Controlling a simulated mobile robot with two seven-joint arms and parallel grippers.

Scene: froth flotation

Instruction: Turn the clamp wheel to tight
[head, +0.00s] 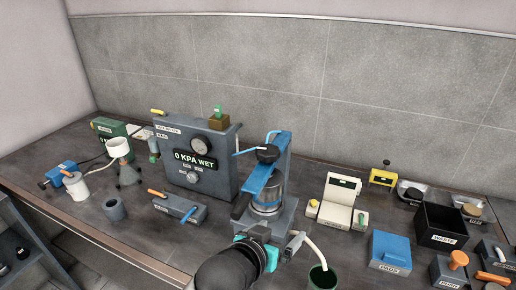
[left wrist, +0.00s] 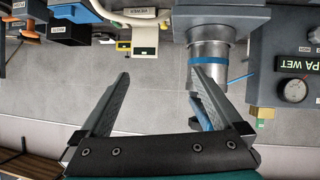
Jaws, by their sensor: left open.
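The flotation machine has a blue column (head: 281,165) and a clear, silvery cell (head: 267,196) on a grey base. My left gripper (head: 268,222) is open and empty in front of the machine, low beside the cell. In the left wrist view, which appears upside down, the cell (left wrist: 208,52) is beyond the right-hand finger, with clear space between the fingers. I cannot tell whether that finger touches the machine. My right gripper is not in view.
A grey gauge box (head: 215,160) reading "0 KPA WET" stands left of the machine. A dark green cup (head: 322,277) with a pale hose is at the front right. A cream device (head: 340,203), waste bin (head: 441,227) and blue box (head: 390,250) stand further right.

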